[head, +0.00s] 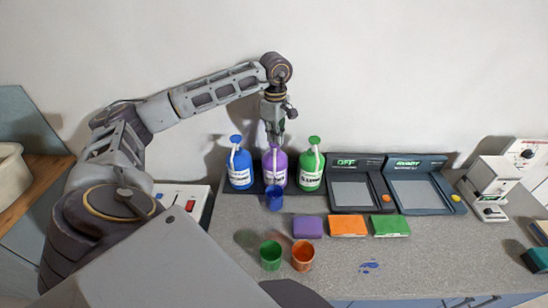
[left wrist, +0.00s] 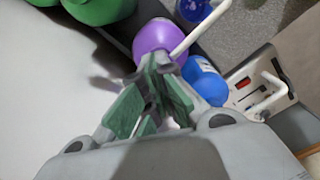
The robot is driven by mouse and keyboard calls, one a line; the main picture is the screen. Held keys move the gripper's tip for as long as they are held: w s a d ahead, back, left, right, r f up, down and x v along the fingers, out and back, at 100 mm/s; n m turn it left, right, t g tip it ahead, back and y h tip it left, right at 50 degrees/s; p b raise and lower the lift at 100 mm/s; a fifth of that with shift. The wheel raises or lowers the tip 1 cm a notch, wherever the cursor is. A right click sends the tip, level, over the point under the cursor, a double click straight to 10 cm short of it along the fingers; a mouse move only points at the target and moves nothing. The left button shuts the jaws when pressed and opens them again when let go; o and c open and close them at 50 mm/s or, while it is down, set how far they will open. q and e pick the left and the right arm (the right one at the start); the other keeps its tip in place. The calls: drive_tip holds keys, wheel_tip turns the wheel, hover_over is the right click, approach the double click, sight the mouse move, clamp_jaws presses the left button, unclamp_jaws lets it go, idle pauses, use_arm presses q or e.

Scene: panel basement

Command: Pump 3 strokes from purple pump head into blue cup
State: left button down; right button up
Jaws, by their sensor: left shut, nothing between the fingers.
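The purple bottle (head: 274,174) stands between a blue and a green bottle at the back of the counter. Its white spout points toward the front, over the blue cup (head: 274,198), which stands just before the bottle. My left gripper (head: 274,140) is shut and empty, pointing down right above the purple bottle; it hides most of the pump head. In the left wrist view the fingertips (left wrist: 155,75) are close to the purple bottle top (left wrist: 156,38); I cannot tell whether they touch. The blue cup also shows there (left wrist: 194,8). My right gripper is not in view.
The blue bottle (head: 239,168) and green bottle (head: 311,170) stand close on either side. A green cup (head: 270,257) and an orange cup (head: 303,257) stand nearer the front. Purple, orange and green blocks (head: 348,226) lie mid-counter. Two scales (head: 352,192) stand to the right.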

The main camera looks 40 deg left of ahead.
use_arm(q)
drive_tip(key=shift+f, duration=0.35)
drive_tip(key=shift+r, duration=0.25)
drive_tip(key=shift+r+p, duration=1.35)
drive_tip(key=shift+r, duration=0.7)
wheel_tip(320, 180, up, 6)
drive_tip(key=p, duration=0.4)
idle(0.9)
